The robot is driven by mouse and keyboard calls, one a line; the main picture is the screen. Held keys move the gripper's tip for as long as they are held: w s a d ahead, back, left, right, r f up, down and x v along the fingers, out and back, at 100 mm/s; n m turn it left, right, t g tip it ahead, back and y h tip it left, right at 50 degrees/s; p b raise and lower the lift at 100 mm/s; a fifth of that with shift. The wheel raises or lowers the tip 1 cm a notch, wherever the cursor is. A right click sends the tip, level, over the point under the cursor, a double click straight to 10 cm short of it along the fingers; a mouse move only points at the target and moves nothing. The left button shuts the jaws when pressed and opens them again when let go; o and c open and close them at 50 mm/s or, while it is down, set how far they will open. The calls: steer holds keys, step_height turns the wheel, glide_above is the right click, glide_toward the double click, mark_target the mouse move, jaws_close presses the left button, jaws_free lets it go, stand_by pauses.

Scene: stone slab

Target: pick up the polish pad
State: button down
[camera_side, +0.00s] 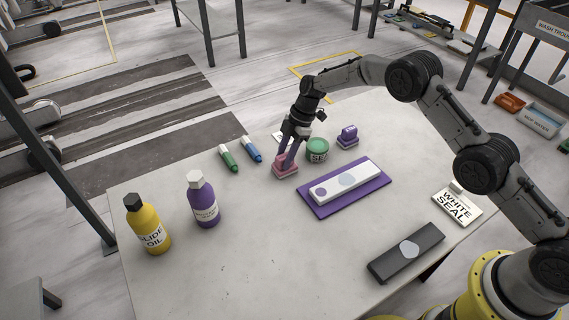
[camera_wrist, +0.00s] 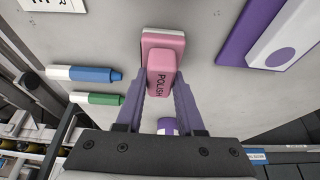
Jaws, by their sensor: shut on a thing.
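The polish pad (camera_wrist: 161,75) is a pink block on a wider pink and pale base, with "POLISH" written on its top. In the side view the pad (camera_side: 285,168) is at the middle of the stone slab, left of the green tub. My gripper (camera_side: 288,158) reaches down onto it from above. In the wrist view my gripper's fingers (camera_wrist: 161,90) stand on either side of the pad's raised grip, shut on it. The pad looks to be on or just above the slab; I cannot tell which.
A green tub (camera_side: 318,150) stands close to the right of the pad, with a purple pad (camera_side: 348,137) beyond. Green (camera_side: 228,157) and blue (camera_side: 251,149) markers lie to the left. A white bar (camera_side: 345,181) rests on a purple mat (camera_side: 318,208). Bottles (camera_side: 203,202) stand front left.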

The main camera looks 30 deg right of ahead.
steer(key=shift+r, duration=0.15)
steer(key=shift+r, duration=0.55)
steer(key=s+d+r, duration=0.3)
steer(key=s+r, duration=0.8)
steer(key=s, duration=0.2)
steer(key=shift+s+d+r, duration=0.2)
steer(key=shift+s+r, duration=0.1)
steer(key=shift+r, duration=0.05)
